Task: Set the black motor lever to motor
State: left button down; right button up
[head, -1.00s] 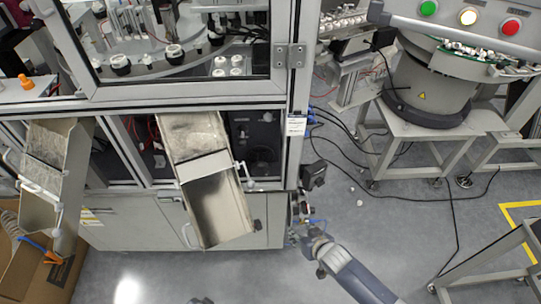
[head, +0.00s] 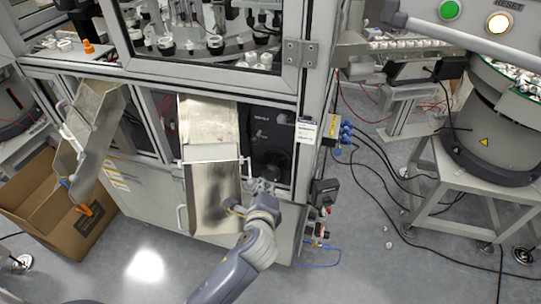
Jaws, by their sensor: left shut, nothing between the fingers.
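A black unit (head: 272,135) with small pale markings and a dark round part sits in the machine's lower opening, right of the middle metal chute. I cannot make out a separate black motor lever or its setting. My left gripper (head: 263,184) is shut and empty, in front of the lower part of this opening, beside the chute's right edge. My wrist and gripper hide part of the opening's lower edge. I cannot tell whether the fingertips touch anything. My right gripper is not in view.
The middle chute (head: 213,200) sticks out close left of my gripper. A frame post (head: 315,90) and a black box (head: 325,188) stand to its right. A cardboard box (head: 45,210) is at the left, a bowl feeder (head: 490,130) at the right.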

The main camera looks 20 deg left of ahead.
aim_at(258, 135)
pick_arm(q)
jog(key=w+a+m+t+p, duration=0.1)
jog(key=w+a+m+p, duration=0.1)
jog(key=w, duration=1)
jog(key=shift+w+a+r+p, duration=0.15)
jog(key=shift+w+a+p, duration=0.05)
jog(key=shift+a+p, duration=0.6)
